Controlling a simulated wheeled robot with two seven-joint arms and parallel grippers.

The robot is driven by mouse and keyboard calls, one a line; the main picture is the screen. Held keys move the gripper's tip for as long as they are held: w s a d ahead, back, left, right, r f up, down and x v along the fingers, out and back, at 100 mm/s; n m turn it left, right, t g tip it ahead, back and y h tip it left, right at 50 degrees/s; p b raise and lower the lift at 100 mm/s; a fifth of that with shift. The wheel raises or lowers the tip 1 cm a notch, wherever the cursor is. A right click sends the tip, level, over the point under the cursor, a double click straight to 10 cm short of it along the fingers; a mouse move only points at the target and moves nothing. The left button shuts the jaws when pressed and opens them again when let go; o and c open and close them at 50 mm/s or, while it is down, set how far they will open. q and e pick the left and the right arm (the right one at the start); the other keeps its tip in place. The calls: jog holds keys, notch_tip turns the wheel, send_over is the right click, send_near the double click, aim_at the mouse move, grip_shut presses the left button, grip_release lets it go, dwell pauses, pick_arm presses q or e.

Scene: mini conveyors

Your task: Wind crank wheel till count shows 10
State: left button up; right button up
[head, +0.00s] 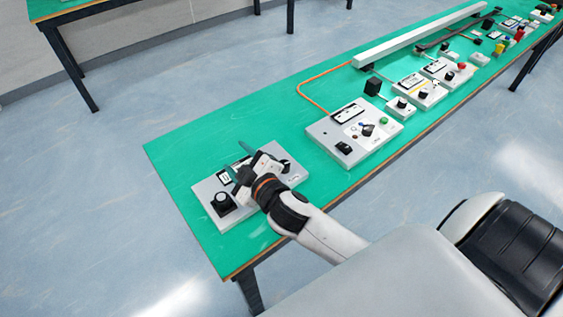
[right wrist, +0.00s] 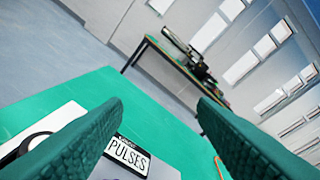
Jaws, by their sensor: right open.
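A pale grey panel (head: 205,187) lies on the green table's near left end. On it, a round black knob (head: 222,203) stands at the left, perhaps the crank wheel, and another dark part (head: 285,167) at the right. A small black-and-white label or display (head: 224,177) sits near its far edge; no count is readable. My right gripper (head: 243,157) is over the panel's middle, open and empty, right of the round knob. The right wrist view shows its two green fingers (right wrist: 158,108) apart, with a "PULSES" plate (right wrist: 128,156) between them. My left gripper is out of view.
A larger control box (head: 325,127) with a green button and black knob stands to the right, linked to an orange cable (head: 301,92). A white conveyor rail (head: 410,38) and more boxes lie farther along. The green table (head: 185,145) is bare behind the panel.

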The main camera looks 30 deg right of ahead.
jog(key=w+a+r+n+t+y, duration=0.1)
jog(key=w+a+r+n+y, duration=0.2)
jog(key=a+r+n+y, duration=0.85)
jog(key=n+g+h, duration=1.2)
jog(key=n+g, duration=0.5)
jog(key=n, duration=0.3)
send_over(284, 163)
notch_tip(284, 163, down, 13)
jog(key=shift+n, duration=0.25)
notch_tip(284, 163, down, 11)
jog(key=shift+f+p, duration=0.2)
jog(key=shift+p, duration=0.1)
jog(key=shift+c, duration=0.5)
